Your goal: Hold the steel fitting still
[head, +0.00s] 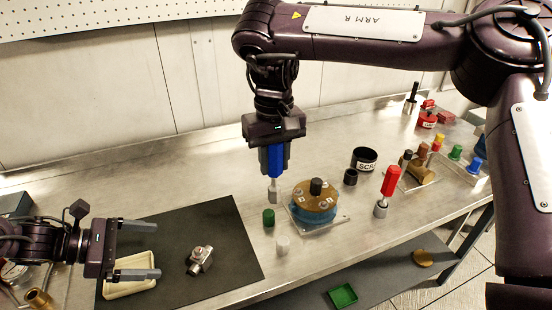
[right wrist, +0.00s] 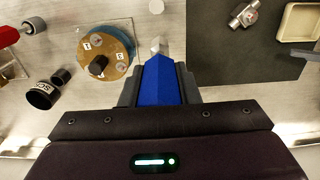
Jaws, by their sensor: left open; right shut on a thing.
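The steel fitting (head: 200,258) lies on the dark mat (head: 225,225); it also shows at the top of the right wrist view (right wrist: 243,15). My left gripper (head: 157,250) is open, its two fingers pointing right toward the fitting, with a gap between fingertips and fitting. Nothing is between the fingers but part of a cream tray (head: 125,290) lying below them. My right gripper (head: 273,165) is shut on a blue-handled tool (head: 276,158), held upright above the table; the handle also shows in the right wrist view (right wrist: 160,82).
A round brass-topped blue unit (head: 315,205) stands right of the mat, with a green cap (head: 268,216) and a white cap (head: 283,244) near it. A red-handled tool (head: 390,182) and a black cup (head: 364,158) stand further right. The table behind the mat is clear.

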